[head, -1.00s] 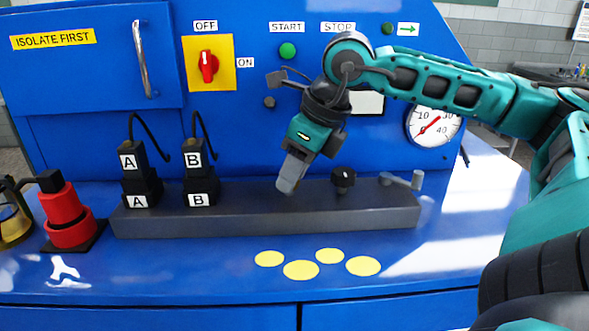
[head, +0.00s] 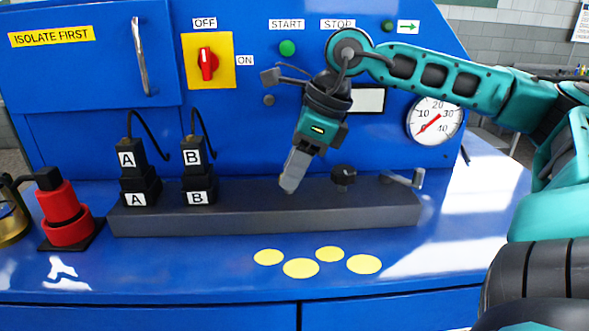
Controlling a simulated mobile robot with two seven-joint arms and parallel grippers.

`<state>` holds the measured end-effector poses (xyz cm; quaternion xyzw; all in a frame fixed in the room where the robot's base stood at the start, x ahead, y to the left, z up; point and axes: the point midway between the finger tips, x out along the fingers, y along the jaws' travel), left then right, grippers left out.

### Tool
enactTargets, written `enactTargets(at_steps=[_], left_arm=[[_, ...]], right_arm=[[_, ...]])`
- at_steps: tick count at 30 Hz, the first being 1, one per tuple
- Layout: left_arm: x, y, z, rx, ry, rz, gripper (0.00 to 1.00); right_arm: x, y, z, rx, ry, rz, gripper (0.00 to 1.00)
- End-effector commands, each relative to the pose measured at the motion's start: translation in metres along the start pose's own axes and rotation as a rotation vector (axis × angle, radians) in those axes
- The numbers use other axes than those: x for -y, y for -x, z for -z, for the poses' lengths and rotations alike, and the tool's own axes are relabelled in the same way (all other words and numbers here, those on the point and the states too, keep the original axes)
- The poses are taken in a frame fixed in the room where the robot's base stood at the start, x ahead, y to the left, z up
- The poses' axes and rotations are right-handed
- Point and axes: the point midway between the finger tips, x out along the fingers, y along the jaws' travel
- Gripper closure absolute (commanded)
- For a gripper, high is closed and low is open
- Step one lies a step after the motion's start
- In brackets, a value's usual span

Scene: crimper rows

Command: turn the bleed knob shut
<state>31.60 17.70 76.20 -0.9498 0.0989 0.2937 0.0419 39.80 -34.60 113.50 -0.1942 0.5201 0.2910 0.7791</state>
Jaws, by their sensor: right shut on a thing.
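My right gripper (head: 289,186) points down at the top of the long grey block (head: 250,217). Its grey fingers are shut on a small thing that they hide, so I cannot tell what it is. A black knob (head: 343,177) with a small white mark stands on the block, just right of the fingers and apart from them in the picture. I cannot tell from its look whether this is the bleed knob. A grey lever (head: 402,180) is at the block's right end. My left gripper is not in view.
Black connectors marked A (head: 139,175) and B (head: 197,172) stand on the block's left part. A red device (head: 62,210) is at the far left. A gauge (head: 435,121) and a red switch (head: 207,64) are on the blue panel. The front counter around the yellow discs (head: 301,268) is clear.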

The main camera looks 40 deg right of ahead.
Motion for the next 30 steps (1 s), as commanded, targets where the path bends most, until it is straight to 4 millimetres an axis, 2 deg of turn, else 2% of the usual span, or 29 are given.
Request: enactTargets(at_steps=[30], left_arm=[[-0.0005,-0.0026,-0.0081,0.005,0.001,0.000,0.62]], right_arm=[[0.0085,-0.0026,-0.0037,-0.005,0.890,-0.370,0.95]])
